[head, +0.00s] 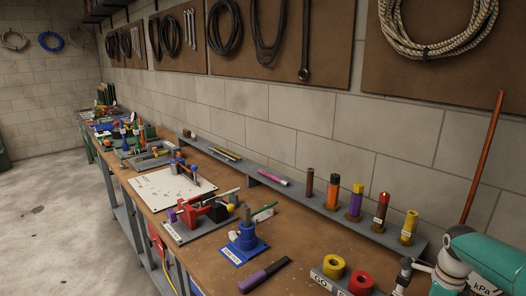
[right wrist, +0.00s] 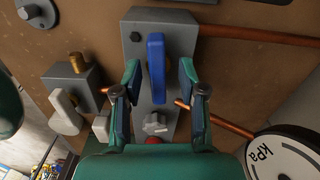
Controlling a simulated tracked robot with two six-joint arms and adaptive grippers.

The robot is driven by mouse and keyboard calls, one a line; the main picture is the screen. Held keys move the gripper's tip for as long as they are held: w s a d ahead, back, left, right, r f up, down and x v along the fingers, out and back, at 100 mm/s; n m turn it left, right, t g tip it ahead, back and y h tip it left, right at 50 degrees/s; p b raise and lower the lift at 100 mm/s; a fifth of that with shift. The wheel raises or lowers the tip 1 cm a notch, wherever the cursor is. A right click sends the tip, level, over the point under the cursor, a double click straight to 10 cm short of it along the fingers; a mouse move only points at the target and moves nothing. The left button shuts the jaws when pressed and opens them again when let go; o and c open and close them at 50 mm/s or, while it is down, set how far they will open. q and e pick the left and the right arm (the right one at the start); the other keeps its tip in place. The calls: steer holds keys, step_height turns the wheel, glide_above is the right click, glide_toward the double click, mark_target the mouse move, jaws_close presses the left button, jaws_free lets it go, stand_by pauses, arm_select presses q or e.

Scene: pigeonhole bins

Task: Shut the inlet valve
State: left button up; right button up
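In the right wrist view, a blue valve handle (right wrist: 157,65) stands on a grey block (right wrist: 132,42). It points up and down the picture, roughly across the copper pipe at upper right. My right gripper (right wrist: 160,80) is open, with one finger on each side of the handle's lower part. I see gaps on both sides, so it does not look gripped. A pale lever (right wrist: 64,112) sits on a smaller grey block (right wrist: 72,84) at left. No label shows which valve is the inlet. My left gripper is in neither view.
A copper pipe (right wrist: 258,35) runs right from the block. A kPa gauge (right wrist: 285,158) is at lower right, and a small grey knob (right wrist: 155,124) lies below the handle. In the head view, the workbench (head: 215,265) carries a red vise (head: 205,212) and a blue stand (head: 245,240).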

steer(key=shift+r+p, duration=1.05)
steer(key=shift+r, duration=0.25)
steer(key=shift+n, duration=0.8)
steer(key=shift+f, duration=0.15)
steer(key=shift+f+b, duration=0.9)
steer(key=shift+f, duration=0.35)
